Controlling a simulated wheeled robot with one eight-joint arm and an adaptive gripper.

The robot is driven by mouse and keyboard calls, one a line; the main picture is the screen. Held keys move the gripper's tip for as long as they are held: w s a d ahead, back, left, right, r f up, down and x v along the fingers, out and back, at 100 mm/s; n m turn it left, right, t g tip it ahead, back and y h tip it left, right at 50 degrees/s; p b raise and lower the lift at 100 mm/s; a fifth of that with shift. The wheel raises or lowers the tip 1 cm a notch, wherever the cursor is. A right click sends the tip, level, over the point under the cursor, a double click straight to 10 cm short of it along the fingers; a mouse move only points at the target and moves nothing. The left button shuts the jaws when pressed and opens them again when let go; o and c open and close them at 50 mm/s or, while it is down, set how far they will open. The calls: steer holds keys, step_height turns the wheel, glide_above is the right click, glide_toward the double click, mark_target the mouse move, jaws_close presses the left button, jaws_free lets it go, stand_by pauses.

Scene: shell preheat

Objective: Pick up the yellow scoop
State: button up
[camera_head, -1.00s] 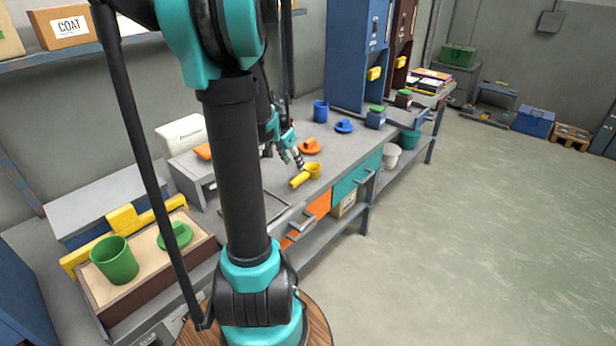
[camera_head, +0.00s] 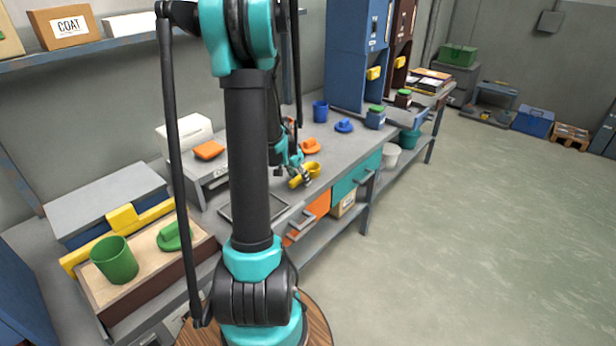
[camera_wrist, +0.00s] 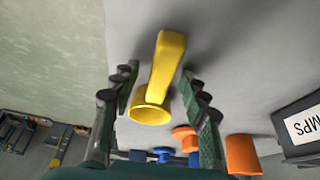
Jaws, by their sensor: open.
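The yellow scoop (camera_head: 312,170) lies on the grey workbench near its front edge. In the wrist view the yellow scoop (camera_wrist: 165,75) shows its round cup low, with the handle pointing up the picture. My gripper (camera_head: 298,172) is over the scoop and hides part of it in the head view. In the wrist view my gripper (camera_wrist: 160,85) is open, with one finger on each side of the scoop. Gaps show between the fingers and the scoop. Whether the fingertips touch the bench is hard to tell.
An orange lidded piece (camera_head: 310,146), a blue lidded piece (camera_head: 344,125) and a blue cup (camera_head: 320,111) stand behind the scoop. A flat frame (camera_head: 268,208) lies to the left. A green cup (camera_head: 115,260) sits in a tray at the lower left. Floor at right is clear.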

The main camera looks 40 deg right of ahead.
steer(key=shift+f, duration=0.4)
stand_by(0.4)
jaws_close()
